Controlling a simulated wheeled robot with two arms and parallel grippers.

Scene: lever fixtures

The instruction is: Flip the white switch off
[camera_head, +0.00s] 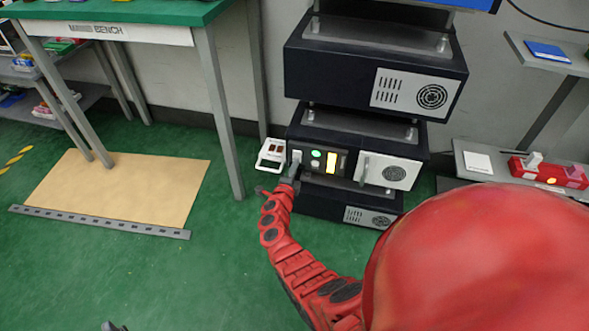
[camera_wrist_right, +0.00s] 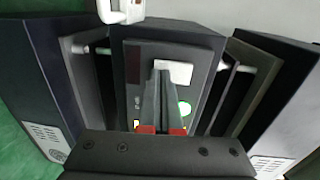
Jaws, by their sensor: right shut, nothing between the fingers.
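The white switch (camera_head: 297,156) is on the left of the dark front panel (camera_head: 319,161) of the middle rack unit. In the right wrist view the switch is a white block (camera_wrist_right: 176,71) just beyond my fingertips. My right gripper (camera_head: 295,170) is in front of the panel at the switch's lower end. In its wrist view the fingers (camera_wrist_right: 161,66) are together with nothing between them, and they overlap the switch's left part. I cannot tell whether they touch it. A small dark tip at the bottom left edge of the head view looks like part of my left gripper.
The panel also has a green round light (camera_head: 316,154) and a lit yellow rectangle (camera_head: 331,163). A white-framed fixture (camera_head: 271,153) stands left of the rack. Dark rack units are above and below.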

